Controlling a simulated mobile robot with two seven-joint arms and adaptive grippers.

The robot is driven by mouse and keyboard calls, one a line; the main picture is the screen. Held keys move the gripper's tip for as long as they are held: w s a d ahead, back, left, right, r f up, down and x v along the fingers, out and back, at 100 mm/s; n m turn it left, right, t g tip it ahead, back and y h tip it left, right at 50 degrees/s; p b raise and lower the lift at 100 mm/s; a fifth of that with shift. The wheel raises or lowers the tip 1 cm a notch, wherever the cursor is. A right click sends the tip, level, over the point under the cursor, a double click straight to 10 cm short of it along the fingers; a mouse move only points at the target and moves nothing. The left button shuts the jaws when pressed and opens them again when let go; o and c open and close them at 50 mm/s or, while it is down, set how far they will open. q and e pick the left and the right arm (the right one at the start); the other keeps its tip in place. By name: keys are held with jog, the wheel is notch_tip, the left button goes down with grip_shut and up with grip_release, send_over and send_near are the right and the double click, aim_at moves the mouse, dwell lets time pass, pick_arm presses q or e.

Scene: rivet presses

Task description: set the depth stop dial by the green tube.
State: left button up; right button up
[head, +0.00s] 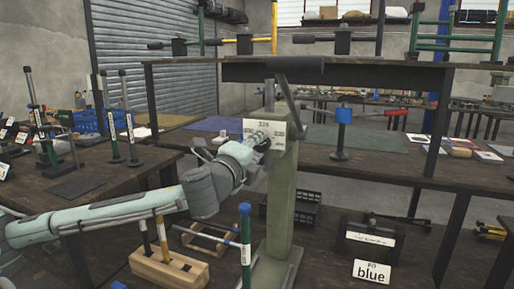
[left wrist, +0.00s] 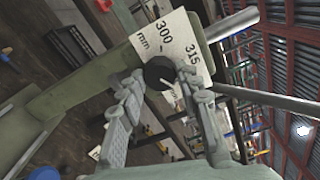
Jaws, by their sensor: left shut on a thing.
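The depth stop dial (left wrist: 158,72) is a round black knob with a white mark, in front of a white scale plate (left wrist: 178,38) reading 300, 315 and mm. The plate also shows in the head view (head: 250,126), on the upper part of the green press column (head: 282,205). My left gripper (left wrist: 160,92) is shut on the dial, one finger on each side. In the head view the gripper largely hides the dial. A tube with a blue top, green body and white label (head: 246,238) stands upright before the column; its label is too small to read. My right gripper is out of view.
Labelled tubes (head: 130,136) stand on the left table. A blue-topped press (head: 342,128) stands behind on the right.

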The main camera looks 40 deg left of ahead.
pick_arm(q)
jog(key=shift+r, duration=0.15)
jog(key=o, duration=1.2)
jog(key=shift+c, duration=0.2)
